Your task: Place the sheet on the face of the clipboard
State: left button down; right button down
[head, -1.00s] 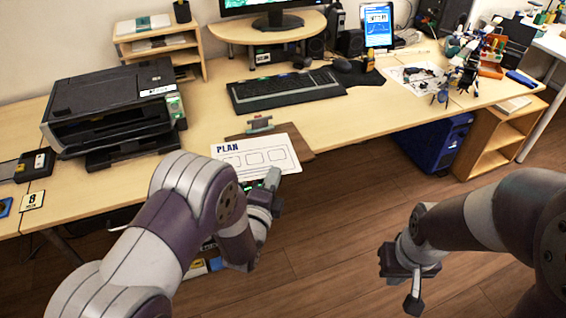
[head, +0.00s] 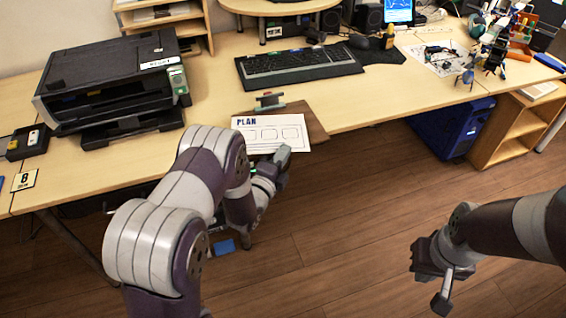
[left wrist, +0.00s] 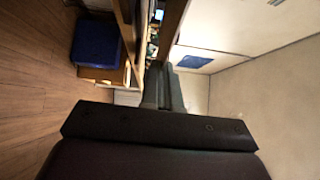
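The white sheet (head: 270,134), printed PLAN with several boxes, lies over the brown clipboard (head: 318,122) at the table's front edge. It covers most of the board's face. A brown strip shows at the right, and the metal clip (head: 269,101) stands at the far edge, just beyond the sheet. My left gripper (head: 282,156) is at the sheet's near edge and looks shut on it. In the left wrist view its fingers (left wrist: 163,88) are close together; the pinch itself is not clear. My right gripper (head: 443,290) hangs over the floor, away from the table; its opening is unclear.
A printer (head: 110,85) stands to the left, and a keyboard (head: 300,68) lies behind the clipboard. A tablet (head: 399,10) and several loose parts are at the back right. A blue computer case (head: 450,130) stands under the table. Table right of the clipboard is clear.

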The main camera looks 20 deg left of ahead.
pick_arm(q)
notch_tip(320, 180, down, 3)
jog(key=shift+r, duration=0.1)
jog(key=shift+f+b, duration=0.2)
jog(key=shift+b, duration=0.15)
jog(key=c, duration=1.3)
grip_release()
jog(key=shift+c, duration=0.2)
jog(key=shift+r, duration=0.2)
